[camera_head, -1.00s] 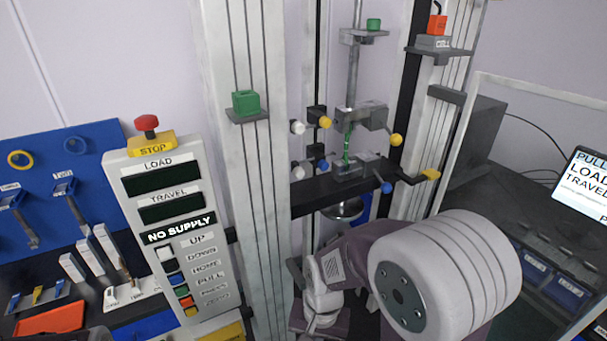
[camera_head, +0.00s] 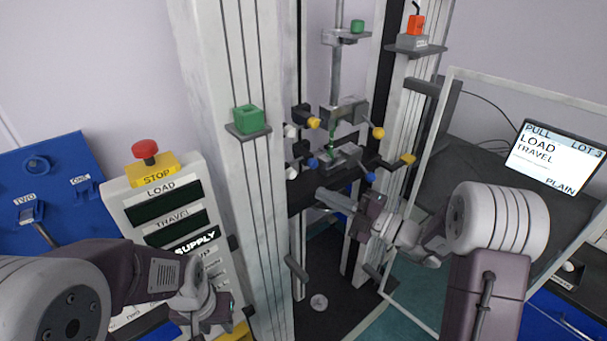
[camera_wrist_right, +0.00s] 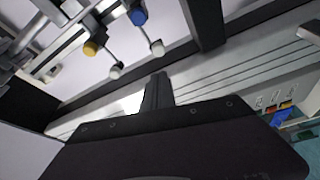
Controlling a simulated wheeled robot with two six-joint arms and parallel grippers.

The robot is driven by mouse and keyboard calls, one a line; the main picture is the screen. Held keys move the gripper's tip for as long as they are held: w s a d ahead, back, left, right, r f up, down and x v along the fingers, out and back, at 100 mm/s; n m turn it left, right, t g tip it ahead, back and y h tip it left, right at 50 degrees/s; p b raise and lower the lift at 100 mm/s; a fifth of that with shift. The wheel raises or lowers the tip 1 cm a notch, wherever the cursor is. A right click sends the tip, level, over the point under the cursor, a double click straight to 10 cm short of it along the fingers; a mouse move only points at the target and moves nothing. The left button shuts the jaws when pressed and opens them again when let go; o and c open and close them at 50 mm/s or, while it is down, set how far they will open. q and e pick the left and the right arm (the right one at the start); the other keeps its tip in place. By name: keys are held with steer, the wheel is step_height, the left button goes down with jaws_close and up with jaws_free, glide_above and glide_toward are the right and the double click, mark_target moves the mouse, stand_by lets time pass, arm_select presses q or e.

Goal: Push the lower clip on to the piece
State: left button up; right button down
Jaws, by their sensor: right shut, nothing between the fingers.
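The lower clip (camera_head: 342,158) is a grey block with blue knobs, on the dark crossbar of the test frame. A thin green piece (camera_head: 331,150) stands between it and the upper clip (camera_head: 345,113), which has yellow knobs. Whether the lower clip grips the piece is too small to tell. My right gripper (camera_head: 322,194) is shut and empty, below and in front of the lower clip, apart from it. In the right wrist view its fingers (camera_wrist_right: 157,90) point up toward a blue knob (camera_wrist_right: 138,16). My left gripper (camera_head: 222,305) is low at the left; its fingers are unclear.
The control panel (camera_head: 160,212) with a red stop button (camera_head: 145,149) stands left of the frame's pale column (camera_head: 240,190). A green block (camera_head: 248,119) sits on a small shelf there. A clear-sided guard and a screen (camera_head: 553,160) stand at the right.

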mark_target(308, 154)
steer(key=shift+a, duration=0.1)
steer(key=f+p+x, duration=0.1)
steer(key=p+x, duration=0.2)
steer(key=x, duration=0.7)
steer(key=shift+r, duration=0.5)
steer(key=shift+s, duration=0.1)
steer(key=w+d+p, duration=0.1)
steer(key=w+d, duration=0.1)
steer(key=d, duration=0.1)
steer(key=shift+w, duration=0.15)
steer(key=shift+d, duration=0.2)
